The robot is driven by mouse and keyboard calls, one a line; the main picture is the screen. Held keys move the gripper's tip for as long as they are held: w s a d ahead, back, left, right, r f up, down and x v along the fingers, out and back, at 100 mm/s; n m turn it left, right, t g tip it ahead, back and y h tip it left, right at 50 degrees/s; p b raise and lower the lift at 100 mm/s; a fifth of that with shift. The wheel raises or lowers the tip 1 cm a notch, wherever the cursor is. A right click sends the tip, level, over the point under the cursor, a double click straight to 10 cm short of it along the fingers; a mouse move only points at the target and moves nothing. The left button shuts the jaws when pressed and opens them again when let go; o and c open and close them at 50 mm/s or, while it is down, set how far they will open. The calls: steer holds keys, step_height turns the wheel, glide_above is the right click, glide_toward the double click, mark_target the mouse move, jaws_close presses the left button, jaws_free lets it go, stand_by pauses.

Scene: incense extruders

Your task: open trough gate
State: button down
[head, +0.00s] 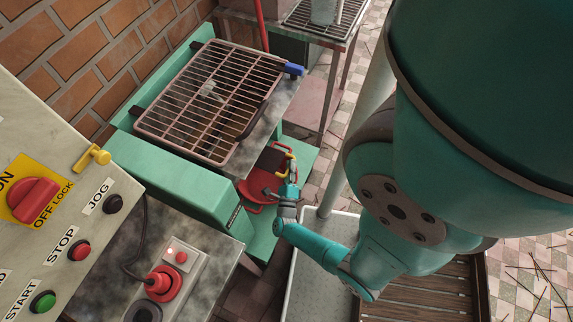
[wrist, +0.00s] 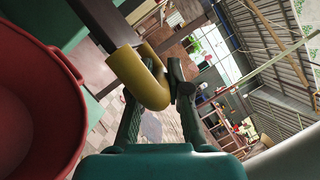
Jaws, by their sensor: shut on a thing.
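In the wrist view the handle (wrist: 153,84) is large and close, reaching out from a dark bar (wrist: 103,22). My gripper (head: 292,168) is at the handle, below the trough end. In the wrist view my gripper (wrist: 157,98) has its fingers on either side of the handle's curved end, shut on it. How far the gate stands open cannot be told.
A red bucket (head: 259,188) stands under the trough end, close beside my gripper; it fills the left of the wrist view (wrist: 40,100). A barred guard (head: 210,95) covers the trough. A control panel (head: 50,190) with buttons and a red emergency stop (head: 162,284) are at left.

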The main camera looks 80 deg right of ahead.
steer(key=c, duration=1.1)
jaws_free()
steer(key=shift+c, duration=0.2)
steer(key=v, duration=1.2)
steer(key=shift+w, duration=0.1)
